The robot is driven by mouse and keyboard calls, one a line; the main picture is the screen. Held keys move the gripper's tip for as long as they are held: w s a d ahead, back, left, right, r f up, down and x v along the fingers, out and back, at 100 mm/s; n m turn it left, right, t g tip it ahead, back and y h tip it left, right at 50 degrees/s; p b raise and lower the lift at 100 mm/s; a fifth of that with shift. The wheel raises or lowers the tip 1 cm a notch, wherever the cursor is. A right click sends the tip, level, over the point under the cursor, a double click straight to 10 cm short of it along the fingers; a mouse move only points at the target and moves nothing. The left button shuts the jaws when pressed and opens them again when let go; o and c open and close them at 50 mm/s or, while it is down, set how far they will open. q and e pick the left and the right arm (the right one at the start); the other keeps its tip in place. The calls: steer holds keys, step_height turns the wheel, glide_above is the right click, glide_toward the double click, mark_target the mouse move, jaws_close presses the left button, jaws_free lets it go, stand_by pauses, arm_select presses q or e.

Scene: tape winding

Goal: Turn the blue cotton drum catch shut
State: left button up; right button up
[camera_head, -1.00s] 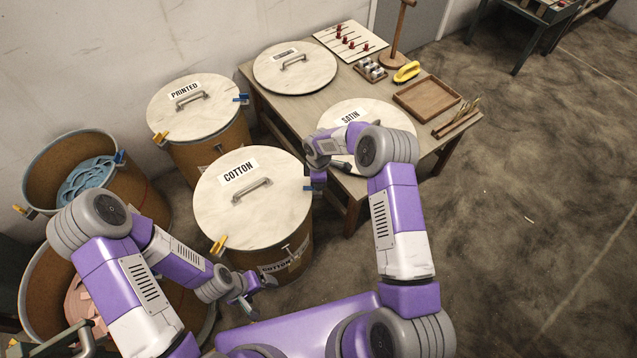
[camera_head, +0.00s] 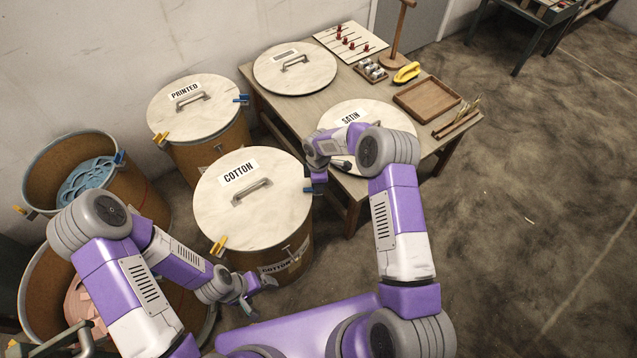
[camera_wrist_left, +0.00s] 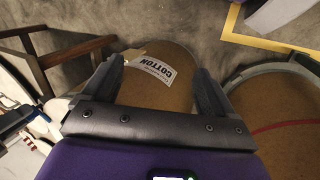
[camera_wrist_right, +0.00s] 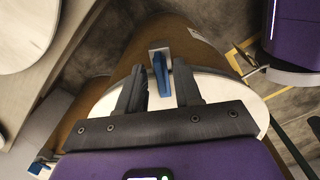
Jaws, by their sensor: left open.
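The cotton drum (camera_head: 300,235) has a white lid (camera_head: 225,210) marked COTTON. Its blue catch (camera_head: 308,190) is at the lid's right edge, partly hidden by my right gripper (camera_head: 316,180). In the right wrist view the blue catch (camera_wrist_right: 160,76) stands out from the drum's side, in line with the gap between the fingers of my right gripper (camera_wrist_right: 160,78). The fingers are partly closed; whether they touch the catch is unclear. My left gripper (camera_head: 264,284) is open and empty in front of the drum; its fingers (camera_wrist_left: 158,75) frame the drum's COTTON label (camera_wrist_left: 153,70).
A yellow catch (camera_head: 219,245) is on the cotton lid's front left edge. The PRINTED drum (camera_head: 215,150) stands behind. Open drums with blue ribbon (camera_head: 90,178) and pink ribbon (camera_head: 78,303) stand left. A wooden table (camera_head: 262,98) is close on the right, with a SATIN lid (camera_head: 375,112).

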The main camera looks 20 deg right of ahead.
step_height(320, 180, up, 8)
steer(key=shift+f+p, duration=0.2)
steer(key=shift+p, duration=1)
steer(key=s+a+f+m+y+p, duration=0.1)
steer(key=s+a+m, duration=0.1)
steer(key=s+m, duration=0.4)
steer(key=s+a+f+m+y+p, duration=0.1)
steer(key=s+m, duration=0.5)
steer(key=s, duration=0.7)
steer(key=s+a+f+m+y+p, duration=0.1)
steer(key=s+a+f+m+y, duration=0.1)
steer(key=s+m, duration=0.4)
steer(key=s+a+f, duration=0.1)
steer(key=s, duration=0.2)
steer(key=shift+s+m+t, duration=0.25)
steer(key=shift+m+t, duration=0.05)
steer(key=shift+a, duration=0.1)
